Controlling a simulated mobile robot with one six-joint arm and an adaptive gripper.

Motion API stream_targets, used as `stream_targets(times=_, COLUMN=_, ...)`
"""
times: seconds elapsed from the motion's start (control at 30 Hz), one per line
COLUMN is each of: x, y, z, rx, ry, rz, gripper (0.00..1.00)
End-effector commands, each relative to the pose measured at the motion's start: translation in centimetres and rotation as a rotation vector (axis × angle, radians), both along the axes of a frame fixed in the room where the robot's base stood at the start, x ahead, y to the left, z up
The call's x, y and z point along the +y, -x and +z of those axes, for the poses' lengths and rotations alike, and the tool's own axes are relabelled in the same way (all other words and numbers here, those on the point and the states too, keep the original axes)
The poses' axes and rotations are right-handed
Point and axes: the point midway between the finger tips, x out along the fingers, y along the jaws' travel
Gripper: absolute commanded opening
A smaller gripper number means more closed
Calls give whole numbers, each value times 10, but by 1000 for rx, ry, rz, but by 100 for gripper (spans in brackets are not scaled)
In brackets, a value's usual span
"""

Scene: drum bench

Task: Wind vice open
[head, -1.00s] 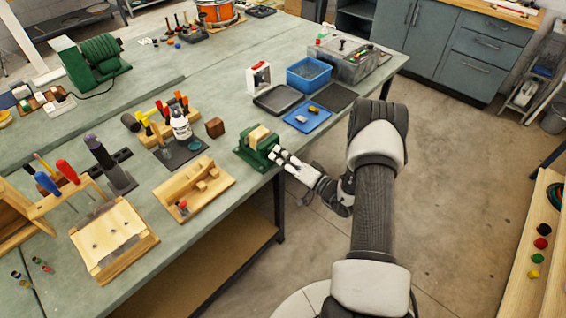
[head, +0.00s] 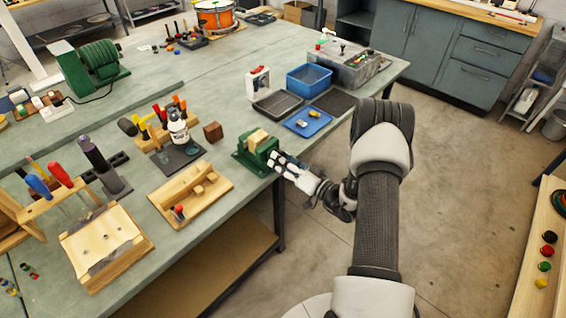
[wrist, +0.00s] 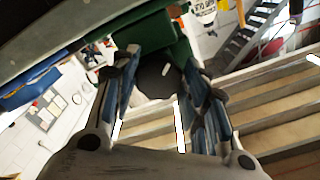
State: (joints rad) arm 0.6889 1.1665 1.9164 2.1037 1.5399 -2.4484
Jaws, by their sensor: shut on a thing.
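The green vice (head: 246,160) stands at the bench's front edge, with a pale wooden block (head: 257,136) at its jaws. In the head view my gripper (head: 277,161) is at the vice's front, reaching in from the right. In the wrist view the green vice body (wrist: 150,45) is above, and my gripper's fingers (wrist: 160,72) are on either side of a dark round handle hub (wrist: 156,84) with a small pale mark. The fingers are shut on this hub. The width of the gap at the vice jaws is too small to tell.
A wooden tray (head: 215,190) lies left of the vice. A brown wood block (head: 213,132) and a blue mat with small parts (head: 320,118) are behind it. A blue bin (head: 309,80) stands farther back.

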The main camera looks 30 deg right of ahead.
Motion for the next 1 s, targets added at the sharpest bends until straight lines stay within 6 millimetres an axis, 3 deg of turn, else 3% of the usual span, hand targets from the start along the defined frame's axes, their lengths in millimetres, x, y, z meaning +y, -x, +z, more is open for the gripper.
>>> stream_targets(times=0.13, x=0, y=-2, z=3, rx=-9, ry=2, rz=3, gripper=18)
stream_targets(times=0.17, x=0, y=-2, z=3, rx=-9, ry=2, rz=3, gripper=43)
stream_targets(times=0.43, x=0, y=-1, z=2, rx=-4, ry=0, rz=1, gripper=61)
stream_targets(times=0.77, x=-1, y=1, z=1, rx=-1, ry=-1, rz=0, gripper=62)
stream_targets(times=1.0, x=-12, y=29, z=0, rx=0, ry=-3, rz=-4, gripper=62)
